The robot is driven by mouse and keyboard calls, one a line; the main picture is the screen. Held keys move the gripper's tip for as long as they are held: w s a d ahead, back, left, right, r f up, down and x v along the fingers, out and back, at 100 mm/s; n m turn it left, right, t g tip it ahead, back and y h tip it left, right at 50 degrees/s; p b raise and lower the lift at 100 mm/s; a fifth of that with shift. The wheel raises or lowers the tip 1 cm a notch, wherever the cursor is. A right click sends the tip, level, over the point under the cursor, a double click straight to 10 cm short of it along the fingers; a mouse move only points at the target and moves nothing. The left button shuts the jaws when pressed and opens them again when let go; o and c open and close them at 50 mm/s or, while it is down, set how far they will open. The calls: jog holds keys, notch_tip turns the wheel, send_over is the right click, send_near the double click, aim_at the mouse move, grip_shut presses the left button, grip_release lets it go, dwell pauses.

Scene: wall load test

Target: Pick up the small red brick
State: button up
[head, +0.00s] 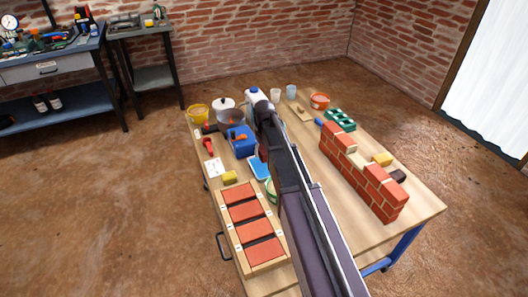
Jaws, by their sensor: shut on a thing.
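My arm reaches from the lower right across the workbench (412,212), and its wrist is near the far side. My gripper (263,150) is mostly hidden by the arm; a dark red patch, the small red brick (263,154), shows at the arm's left edge. The gripper is shut on it, though the fingertips are not clear. A wooden tray (234,234) with several larger red bricks lies at the front left. A low brick wall (362,178) with pale mortar on top stands on the right.
A yellow sponge (230,177) is behind the tray. The right front corner is clear.

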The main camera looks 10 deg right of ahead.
jog(key=shift+r+p, duration=1)
jog(key=shift+r, duration=0.35)
jog(key=o, duration=0.8)
jog(key=c, duration=0.6)
